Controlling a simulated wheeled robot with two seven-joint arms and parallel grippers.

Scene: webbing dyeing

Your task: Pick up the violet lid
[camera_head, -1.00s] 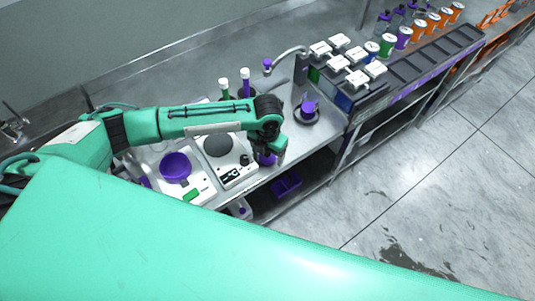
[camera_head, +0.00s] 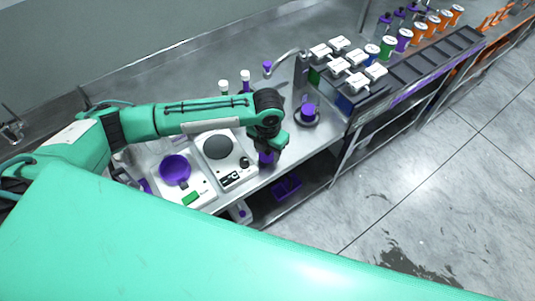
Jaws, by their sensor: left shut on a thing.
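My left gripper (camera_head: 272,157) points down over the front edge of the steel bench, right of the white hotplate. It is shut on a small violet piece (camera_head: 265,157), which looks like the violet lid. The wrist and fingers hide most of it, so its shape cannot be told. Another violet object (camera_head: 308,108) sits on a round black stand to the right. My right gripper is not in view.
A violet bowl (camera_head: 175,169) rests on a white device beside the hotplate (camera_head: 237,175). Two capped tubes (camera_head: 245,80) stand behind my arm. White-lidded containers (camera_head: 340,66) stand at the right. A violet tray (camera_head: 286,188) lies on the shelf below.

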